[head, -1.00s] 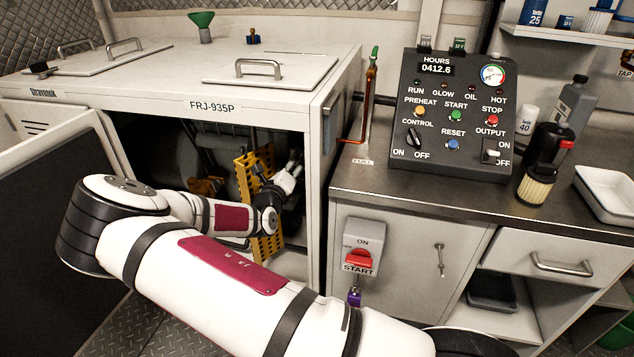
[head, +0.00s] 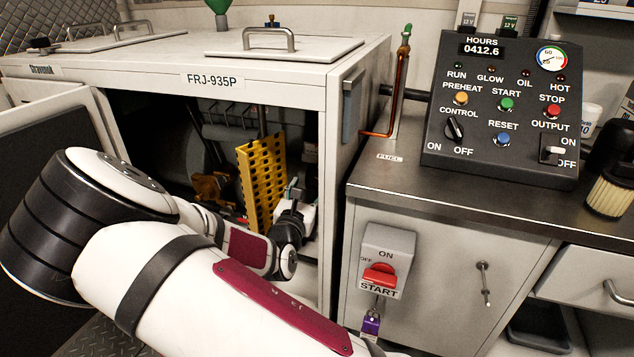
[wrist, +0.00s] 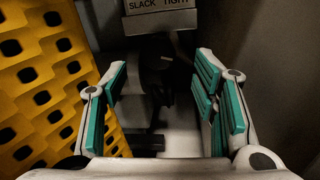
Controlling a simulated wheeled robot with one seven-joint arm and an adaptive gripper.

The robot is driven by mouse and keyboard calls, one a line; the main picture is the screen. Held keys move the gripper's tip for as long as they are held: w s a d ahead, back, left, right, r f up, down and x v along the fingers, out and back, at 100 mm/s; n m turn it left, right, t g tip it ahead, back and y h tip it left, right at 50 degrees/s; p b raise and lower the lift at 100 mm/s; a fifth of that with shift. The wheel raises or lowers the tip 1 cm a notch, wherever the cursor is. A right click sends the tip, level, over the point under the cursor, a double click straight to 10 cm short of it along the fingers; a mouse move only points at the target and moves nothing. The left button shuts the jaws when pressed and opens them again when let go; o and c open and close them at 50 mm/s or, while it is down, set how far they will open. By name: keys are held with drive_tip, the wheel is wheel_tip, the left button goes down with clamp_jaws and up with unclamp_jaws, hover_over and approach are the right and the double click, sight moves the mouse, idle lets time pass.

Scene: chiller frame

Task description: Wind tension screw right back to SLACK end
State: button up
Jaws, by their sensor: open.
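The plate lettered SLACK and TIGHT (wrist: 160,5) shows at the top edge of the wrist view, on a grey bracket. Below it, a dark part (wrist: 158,70) lies ahead of the space between my fingers. It may be the tension screw's head, but it is too dark to be sure. My gripper (wrist: 162,82) is open, with teal pads either side and nothing seen held. In the head view my gripper (head: 293,192) is inside the open bay, just right of the yellow guard. The screw cannot be made out there, and the fingertips are small and partly hidden.
The yellow perforated guard (wrist: 45,80) stands close by my left finger in the wrist view; it also shows in the head view (head: 261,182). The white cabinet (head: 150,70) frames the bay.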

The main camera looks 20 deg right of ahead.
sight(313, 177)
drive_tip(key=b+x, duration=0.1)
drive_tip(key=x, duration=0.4)
drive_tip(key=shift+a, duration=0.1)
drive_tip(key=c, duration=1.2)
